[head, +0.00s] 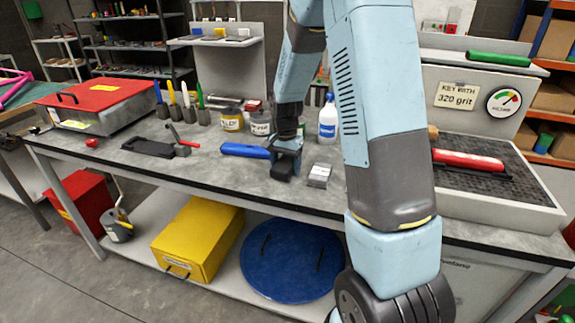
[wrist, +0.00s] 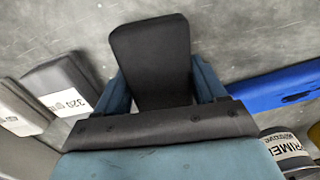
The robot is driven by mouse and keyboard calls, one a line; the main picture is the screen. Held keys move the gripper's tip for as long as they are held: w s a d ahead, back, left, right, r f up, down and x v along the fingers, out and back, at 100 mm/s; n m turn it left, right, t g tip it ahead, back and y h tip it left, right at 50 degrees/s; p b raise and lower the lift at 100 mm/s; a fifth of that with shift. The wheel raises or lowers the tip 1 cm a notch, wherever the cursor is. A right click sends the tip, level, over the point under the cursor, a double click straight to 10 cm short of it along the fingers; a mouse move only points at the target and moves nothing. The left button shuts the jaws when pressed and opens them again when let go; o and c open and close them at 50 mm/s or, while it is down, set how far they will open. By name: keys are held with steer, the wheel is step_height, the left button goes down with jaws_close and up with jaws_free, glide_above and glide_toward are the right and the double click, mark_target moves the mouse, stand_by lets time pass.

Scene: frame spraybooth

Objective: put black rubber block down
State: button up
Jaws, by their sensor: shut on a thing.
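My gripper (head: 286,160) is over the grey bench top (head: 225,160), near its front edge. It is shut on the black rubber block (wrist: 151,62), which fills the space between its two blue fingers in the wrist view. In the head view the black block (head: 283,170) shows at the fingertips, low over the bench. I cannot tell whether the block touches the bench top.
A blue-handled tool (head: 245,151) lies close on the left, and a grey block labelled 320 grit (wrist: 62,88) is close on the other side. A primer tin (wrist: 287,150) and a white bottle (head: 328,120) stand behind. Bare bench lies in front of the blue tool.

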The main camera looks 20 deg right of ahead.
mark_target(285, 163)
steer(key=shift+s+f, duration=0.2)
steer(key=shift+f, duration=0.1)
steer(key=o, duration=1.1)
steer(key=shift+s+d+f, duration=0.1)
steer(key=shift+f, duration=0.05)
steer(key=shift+r, duration=0.55)
step_height(285, 163, up, 12)
steer(key=s+r+n+t, duration=0.3)
steer(key=s+r+n, duration=0.1)
steer(key=s+r, duration=0.85)
steer(key=s+r+n+t, duration=0.1)
steer(key=s+n, duration=0.3)
steer(key=s, duration=1.1)
steer(key=shift+s+r+t, duration=0.3)
steer(key=shift+r+t, duration=0.1)
steer(key=shift+t, duration=0.4)
